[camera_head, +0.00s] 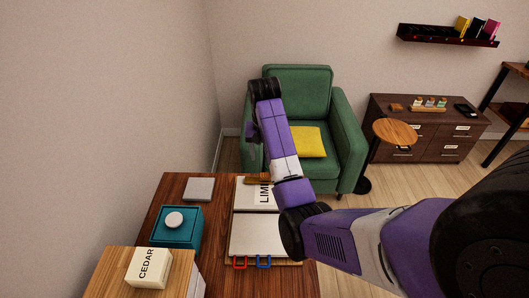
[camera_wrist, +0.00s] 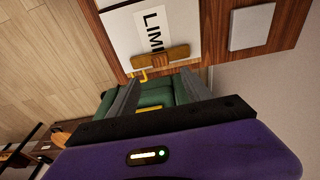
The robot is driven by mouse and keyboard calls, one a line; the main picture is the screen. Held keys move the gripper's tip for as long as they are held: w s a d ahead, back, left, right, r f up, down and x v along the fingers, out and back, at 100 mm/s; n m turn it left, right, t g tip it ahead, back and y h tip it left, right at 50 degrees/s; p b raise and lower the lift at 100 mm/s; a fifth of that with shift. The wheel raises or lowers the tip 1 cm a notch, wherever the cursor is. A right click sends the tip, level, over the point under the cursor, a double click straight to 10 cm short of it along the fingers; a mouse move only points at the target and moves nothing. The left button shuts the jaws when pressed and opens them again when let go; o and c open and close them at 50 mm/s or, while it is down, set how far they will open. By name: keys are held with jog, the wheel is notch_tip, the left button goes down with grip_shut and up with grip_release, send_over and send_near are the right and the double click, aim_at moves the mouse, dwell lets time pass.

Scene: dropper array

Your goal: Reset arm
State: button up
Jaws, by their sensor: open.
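My gripper (camera_wrist: 158,88) shows in the wrist view with its two grey fingers spread apart and nothing between them. Beyond the fingers are the green armchair and a wooden table edge, both apart from it. In the head view my purple arm rises from the lower right, bends over the table and reaches up in front of the armchair. My gripper is mostly hidden behind the wrist there. A white sheet lettered "LIMI" (camera_wrist: 150,30) lies on the table, with a wooden bar (camera_wrist: 160,57) and a yellow hook at its edge.
The table (camera_head: 215,215) holds a grey square plate (camera_head: 199,189), a teal box (camera_head: 175,238) with a white round piece, and a white board (camera_head: 257,235) with red and blue handles. A "CEDAR" block (camera_head: 148,269) stands front left. The green armchair (camera_head: 300,84), round side table (camera_head: 395,131) and drawers (camera_head: 430,138) stand behind.

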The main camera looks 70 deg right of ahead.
jog(key=shift+a+r, duration=0.1)
jog(key=shift+r, duration=0.5)
